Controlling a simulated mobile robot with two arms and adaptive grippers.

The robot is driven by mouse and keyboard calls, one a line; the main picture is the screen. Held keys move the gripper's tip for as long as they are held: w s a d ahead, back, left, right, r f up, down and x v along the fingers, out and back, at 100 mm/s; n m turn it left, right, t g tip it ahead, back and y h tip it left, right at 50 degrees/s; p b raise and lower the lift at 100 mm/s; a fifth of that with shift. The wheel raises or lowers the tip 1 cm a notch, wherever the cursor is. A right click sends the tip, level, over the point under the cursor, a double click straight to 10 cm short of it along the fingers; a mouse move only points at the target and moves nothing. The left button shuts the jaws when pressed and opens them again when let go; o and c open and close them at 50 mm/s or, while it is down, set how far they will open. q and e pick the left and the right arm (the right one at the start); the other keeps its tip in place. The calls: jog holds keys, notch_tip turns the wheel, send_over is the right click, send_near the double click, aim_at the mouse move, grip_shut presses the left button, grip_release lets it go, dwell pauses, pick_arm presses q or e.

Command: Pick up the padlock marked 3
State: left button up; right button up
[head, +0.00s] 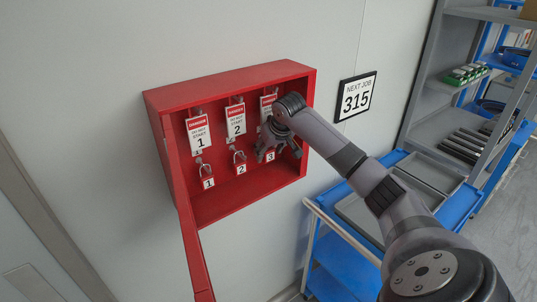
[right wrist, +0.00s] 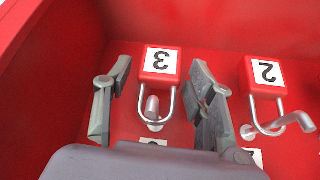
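The red padlock marked 3 (head: 270,157) hangs by its shackle from a peg in the open red wall box (head: 230,85). In the right wrist view the padlock marked 3 (right wrist: 160,65) appears upside down, its shackle around the grey peg. My right gripper (head: 279,152) is at the box's right side, partly over this padlock in the head view. In the right wrist view my right gripper (right wrist: 161,82) is open, one finger on each side of the padlock, with gaps showing. My left gripper is not in view.
Padlock 2 (head: 241,168) hangs close beside, near one finger in the right wrist view; padlock 1 (head: 207,182) hangs further left. Tags, including tag 1 (head: 199,135), hang above. A sign reading 315 (head: 356,96) is on the wall. A blue cart (head: 345,260) stands below right.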

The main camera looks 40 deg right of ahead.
jog(key=c, duration=1)
jog(key=shift+r, duration=0.1)
